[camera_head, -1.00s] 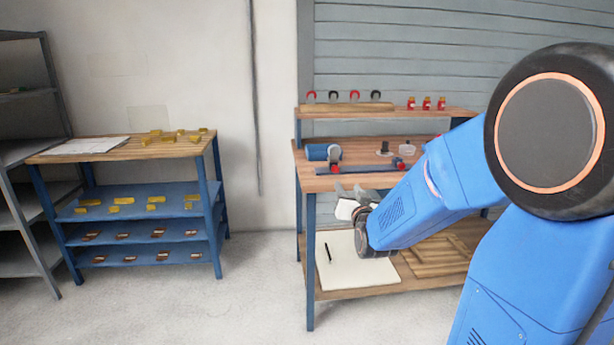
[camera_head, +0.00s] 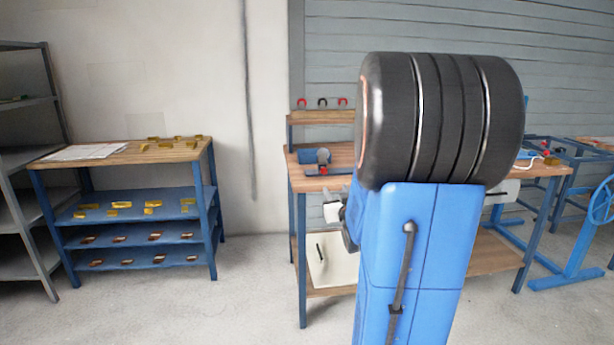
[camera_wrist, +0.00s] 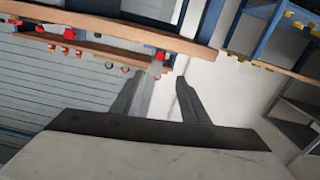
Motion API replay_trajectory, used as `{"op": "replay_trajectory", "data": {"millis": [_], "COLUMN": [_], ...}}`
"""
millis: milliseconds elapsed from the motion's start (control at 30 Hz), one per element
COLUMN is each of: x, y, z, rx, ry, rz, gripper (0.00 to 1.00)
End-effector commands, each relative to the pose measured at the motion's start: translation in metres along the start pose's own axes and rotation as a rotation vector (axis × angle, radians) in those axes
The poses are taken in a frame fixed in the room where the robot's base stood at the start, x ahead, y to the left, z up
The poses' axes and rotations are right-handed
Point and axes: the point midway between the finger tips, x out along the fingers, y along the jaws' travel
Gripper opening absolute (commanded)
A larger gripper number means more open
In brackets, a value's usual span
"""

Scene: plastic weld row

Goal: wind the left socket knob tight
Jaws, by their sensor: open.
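A small red knob (camera_head: 323,170), apparently the left socket knob, is on the front of the workbench top (camera_head: 300,181) in the head view. A grey rounded part (camera_head: 323,156) stands right above it, beside a blue cylinder. The right end of the fixture is hidden behind my arm. My gripper (camera_head: 333,205) is below and slightly right of the red knob, in front of the bench, partly hidden by my arm. In the wrist view my gripper (camera_wrist: 161,78) has its fingers apart with nothing between them. A small red part (camera_wrist: 158,56) shows just beyond the fingertips.
A raised shelf (camera_head: 320,117) with several ring-shaped pieces runs along the bench back. A lower shelf holds a pale sheet (camera_head: 330,265). A second table (camera_head: 120,153) with yellow pieces stands left; a blue wheeled frame (camera_head: 575,265) stands right. Open floor lies between the tables.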

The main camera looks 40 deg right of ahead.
Motion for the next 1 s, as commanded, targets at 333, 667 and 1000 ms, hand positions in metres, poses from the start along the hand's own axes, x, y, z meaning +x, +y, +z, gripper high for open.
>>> {"op": "replay_trajectory", "data": {"millis": [333, 667, 1000], "x": [0.028, 0.086, 0.143], "y": [0.004, 0.004, 0.004], "z": [0.001, 0.001, 0.001], "rx": [-0.004, -0.004, -0.004], "ry": [-0.002, -0.002, -0.002], "rz": [0.003, 0.003, 0.003], "gripper": [0.41, 0.41, 0.41]}}
